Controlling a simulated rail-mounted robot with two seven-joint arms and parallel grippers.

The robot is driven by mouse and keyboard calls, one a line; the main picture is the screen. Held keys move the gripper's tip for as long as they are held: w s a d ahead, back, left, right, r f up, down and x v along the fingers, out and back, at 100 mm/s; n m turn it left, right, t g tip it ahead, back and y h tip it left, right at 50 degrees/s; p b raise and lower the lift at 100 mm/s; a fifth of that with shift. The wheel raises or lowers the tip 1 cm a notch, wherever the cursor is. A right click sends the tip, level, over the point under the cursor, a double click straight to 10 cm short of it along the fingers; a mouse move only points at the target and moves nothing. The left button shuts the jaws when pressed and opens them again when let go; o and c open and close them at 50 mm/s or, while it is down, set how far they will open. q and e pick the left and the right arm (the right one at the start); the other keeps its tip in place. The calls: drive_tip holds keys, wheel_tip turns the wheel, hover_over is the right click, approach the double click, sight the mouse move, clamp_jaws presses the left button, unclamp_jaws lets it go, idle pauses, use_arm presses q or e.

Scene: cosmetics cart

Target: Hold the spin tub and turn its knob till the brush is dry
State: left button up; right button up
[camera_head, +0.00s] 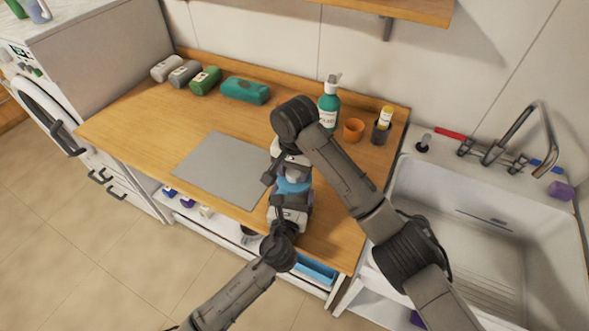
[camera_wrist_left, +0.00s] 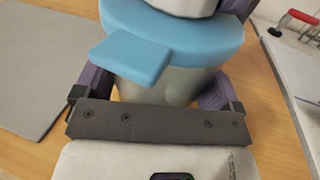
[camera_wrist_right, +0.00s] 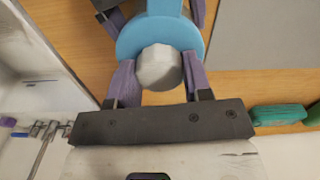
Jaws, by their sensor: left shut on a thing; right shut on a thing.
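The spin tub has a light blue lid (camera_head: 293,187) and a grey body (camera_wrist_left: 165,85), and is on the wooden counter near its front edge. My left gripper (camera_wrist_left: 158,90) is shut on the body, with purple fingers on either side below the lid; it also shows in the head view (camera_head: 289,203). My right gripper (camera_wrist_right: 160,82) is shut on the pale grey knob (camera_wrist_right: 158,68) above the lid, one finger on each side; it also shows in the head view (camera_head: 286,166). The brush does not show; the tub's inside is hidden.
A grey mat (camera_head: 222,170) lies left of the tub. A green pump bottle (camera_head: 329,105), an orange cup (camera_head: 353,130) and a dark holder (camera_head: 381,132) stand behind. Rolled towels and a teal case (camera_head: 245,90) line the back left. A sink (camera_head: 490,235) is at right.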

drive_tip(key=shift+m, duration=0.3)
idle(0.4)
drive_tip(key=o, duration=0.9)
wheel_tip(320, 180, up, 12)
drive_tip(key=shift+r, duration=0.1)
